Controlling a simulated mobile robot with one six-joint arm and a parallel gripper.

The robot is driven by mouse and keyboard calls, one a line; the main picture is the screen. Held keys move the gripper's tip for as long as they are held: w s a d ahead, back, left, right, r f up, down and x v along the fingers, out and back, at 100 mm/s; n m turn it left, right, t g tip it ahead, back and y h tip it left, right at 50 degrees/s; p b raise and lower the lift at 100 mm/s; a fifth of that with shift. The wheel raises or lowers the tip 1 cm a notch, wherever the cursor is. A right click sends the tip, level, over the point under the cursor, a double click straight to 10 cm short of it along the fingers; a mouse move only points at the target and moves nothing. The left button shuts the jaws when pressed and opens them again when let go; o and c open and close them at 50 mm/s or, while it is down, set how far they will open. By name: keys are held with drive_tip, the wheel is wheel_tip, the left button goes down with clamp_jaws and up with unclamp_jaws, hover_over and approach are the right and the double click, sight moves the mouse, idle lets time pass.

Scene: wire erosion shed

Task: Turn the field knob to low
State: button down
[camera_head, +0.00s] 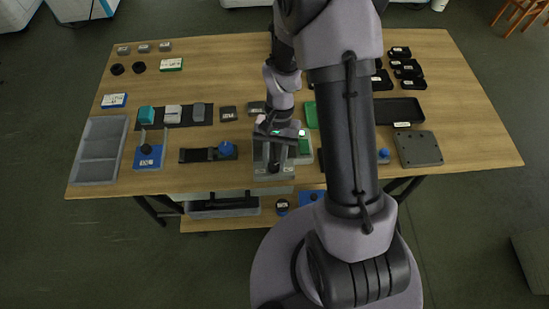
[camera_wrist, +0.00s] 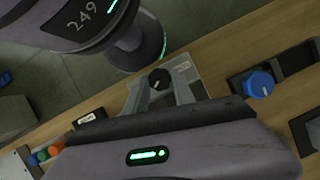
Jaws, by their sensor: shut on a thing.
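A black knob (camera_wrist: 159,79) with a pale pointer mark sits on a grey plate (camera_wrist: 203,74) with a white label, whose writing is too small to read. I take it for the field knob. It also shows at the table's front edge in the head view (camera_head: 274,167). My gripper (camera_wrist: 162,88) reaches down over the plate, with its fingers on either side of the knob and shut on it. In the head view my gripper (camera_head: 273,156) hides part of the plate. The knob's setting marks cannot be made out.
A blue knob on a dark slide (camera_head: 226,150) stands close left. A green-topped device (camera_head: 304,145) is close right. A blue box with a black knob (camera_head: 147,156) and a grey tray (camera_head: 92,172) are further left. My arm hides part of the right side.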

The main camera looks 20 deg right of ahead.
drive_tip(key=n+h+p, duration=0.1)
drive_tip(key=n, duration=0.1)
drive_tip(key=n+p, duration=0.2)
drive_tip(key=shift+w+a+r+n+g+h, duration=0.1)
drive_tip(key=shift+a+r+n+g+h, duration=0.1)
drive_tip(key=shift+n+g+h, duration=0.2)
drive_tip(key=n+h+p, duration=0.1)
drive_tip(key=n, duration=0.1)
drive_tip(key=n+h+p, duration=0.1)
drive_tip(key=n, duration=0.2)
drive_tip(key=shift+a+f, duration=0.15)
drive_tip(key=shift+a, duration=0.05)
drive_tip(key=shift+n, duration=0.4)
drive_tip(key=c, duration=1.1)
unclamp_jaws()
drive_tip(key=shift+o, duration=0.2)
